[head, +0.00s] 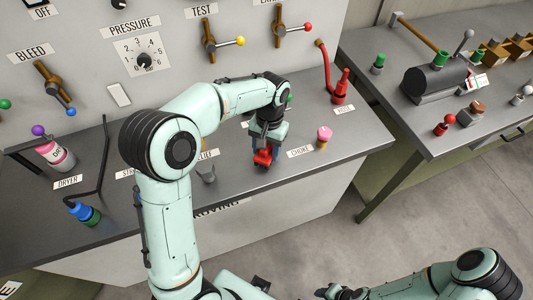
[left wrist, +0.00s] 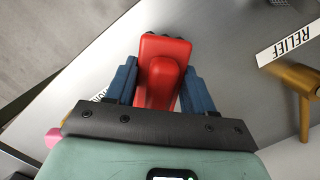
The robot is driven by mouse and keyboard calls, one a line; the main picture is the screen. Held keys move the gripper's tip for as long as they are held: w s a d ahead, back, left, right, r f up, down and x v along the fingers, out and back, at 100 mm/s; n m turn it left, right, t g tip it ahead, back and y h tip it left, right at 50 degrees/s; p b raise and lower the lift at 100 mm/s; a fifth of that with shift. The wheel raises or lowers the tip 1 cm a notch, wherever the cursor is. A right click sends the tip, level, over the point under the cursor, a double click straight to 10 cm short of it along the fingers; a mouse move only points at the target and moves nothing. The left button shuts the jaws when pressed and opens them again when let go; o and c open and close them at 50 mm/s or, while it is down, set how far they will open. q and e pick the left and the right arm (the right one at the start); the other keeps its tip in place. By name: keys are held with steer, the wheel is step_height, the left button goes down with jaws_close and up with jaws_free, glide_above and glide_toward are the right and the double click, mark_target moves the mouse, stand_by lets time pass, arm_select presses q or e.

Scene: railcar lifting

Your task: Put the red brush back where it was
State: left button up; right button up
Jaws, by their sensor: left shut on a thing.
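The red brush (head: 262,158) is in my left gripper (head: 266,146), low over the front part of the grey bench top (head: 240,182). In the left wrist view the red brush (left wrist: 163,65) sits between the two blue fingers (left wrist: 160,85), which are shut on it. A little of a dark part shows at its far end. I cannot tell whether the brush touches the bench. My right arm is at the bottom right of the head view, and its dark end (head: 338,291) is partly cut off, so its jaws cannot be made out.
A pink knob (head: 324,134) stands by the CHOKE label (head: 300,152), just right of the brush. A grey cup-like piece (head: 206,171) is to the left, near the RELIEF label. A red bottle-like fitting (head: 341,88) stands behind right. A second bench (head: 440,125) is at right.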

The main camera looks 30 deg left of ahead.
arm_select(q)
steer(key=shift+f, duration=1.3)
arm_select(e)
steer(key=shift+s+f, duration=0.15)
steer(key=shift+f, duration=0.05)
arm_select(q)
steer(key=shift+f, duration=0.2)
steer(key=o, duration=0.9)
arm_select(e)
steer(key=shift+f, duration=0.1)
arm_select(q)
steer(key=shift+r, duration=0.1)
steer(key=r, duration=0.4)
steer(key=w+r+p, duration=0.1)
steer(key=r, duration=0.3)
steer(key=r+p, duration=0.1)
steer(key=r, duration=0.3)
steer(key=shift+w+r, duration=0.1)
steer(key=shift+w, duration=0.3)
arm_select(e)
steer(key=w+r, duration=0.2)
steer(key=r, duration=0.1)
steer(key=shift+w, duration=0.15)
